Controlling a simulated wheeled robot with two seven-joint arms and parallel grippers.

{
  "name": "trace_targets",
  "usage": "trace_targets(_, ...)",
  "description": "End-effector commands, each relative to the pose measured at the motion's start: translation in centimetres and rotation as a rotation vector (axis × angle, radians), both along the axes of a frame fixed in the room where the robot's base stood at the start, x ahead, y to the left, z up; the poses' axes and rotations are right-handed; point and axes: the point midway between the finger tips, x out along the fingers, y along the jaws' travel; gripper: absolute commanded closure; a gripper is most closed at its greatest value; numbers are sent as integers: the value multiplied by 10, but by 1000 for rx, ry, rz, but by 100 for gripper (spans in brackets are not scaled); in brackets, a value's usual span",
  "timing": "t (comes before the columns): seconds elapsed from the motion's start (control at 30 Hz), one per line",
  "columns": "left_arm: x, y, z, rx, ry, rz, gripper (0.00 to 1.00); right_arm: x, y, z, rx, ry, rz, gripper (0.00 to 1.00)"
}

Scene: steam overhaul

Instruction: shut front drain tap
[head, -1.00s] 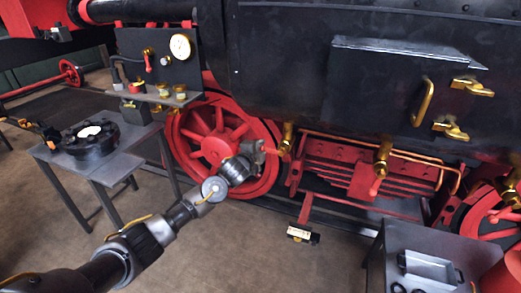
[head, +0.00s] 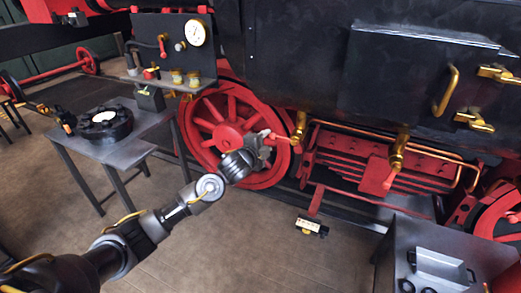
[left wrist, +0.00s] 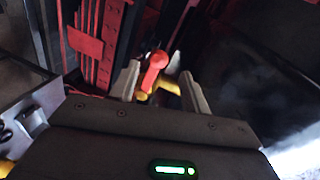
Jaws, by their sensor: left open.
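Two brass drain taps with red handles hang under the black locomotive body in the head view. The left tap (head: 299,127) has its red handle (head: 280,137) pointing left, roughly level. The right tap (head: 398,150) has its handle (head: 389,180) hanging down. I cannot tell from labels which is the front one. My left gripper (head: 267,147) is open, close to the left tap's handle. In the left wrist view, the red handle (left wrist: 155,67) and some brass lie between the two fingers (left wrist: 162,88), with no clear grip. My right gripper is not in view.
A red spoked wheel (head: 215,128) is behind my left gripper. A gauge panel (head: 170,48) and a side table (head: 150,137) with a dark ring (head: 100,123) stand left. A grey cart with a tray (head: 440,268) stands front right.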

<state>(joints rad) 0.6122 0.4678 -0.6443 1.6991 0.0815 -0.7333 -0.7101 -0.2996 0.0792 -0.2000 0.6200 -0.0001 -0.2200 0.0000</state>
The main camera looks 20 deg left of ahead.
Motion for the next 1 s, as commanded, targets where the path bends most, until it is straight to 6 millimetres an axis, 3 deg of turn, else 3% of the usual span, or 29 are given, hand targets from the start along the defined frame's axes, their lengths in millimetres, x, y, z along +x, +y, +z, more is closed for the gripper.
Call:
trace_targets(0.1,-20,3,2,-1,-2,-2,53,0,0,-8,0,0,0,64)
trace_targets(0.33,-44,6,8,0,-1,0,53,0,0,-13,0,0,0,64)
trace_targets(0.87,-47,7,10,-2,-2,1,53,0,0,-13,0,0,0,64)
trace_targets(1.0,-47,3,14,-82,-17,-10,53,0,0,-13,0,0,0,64)
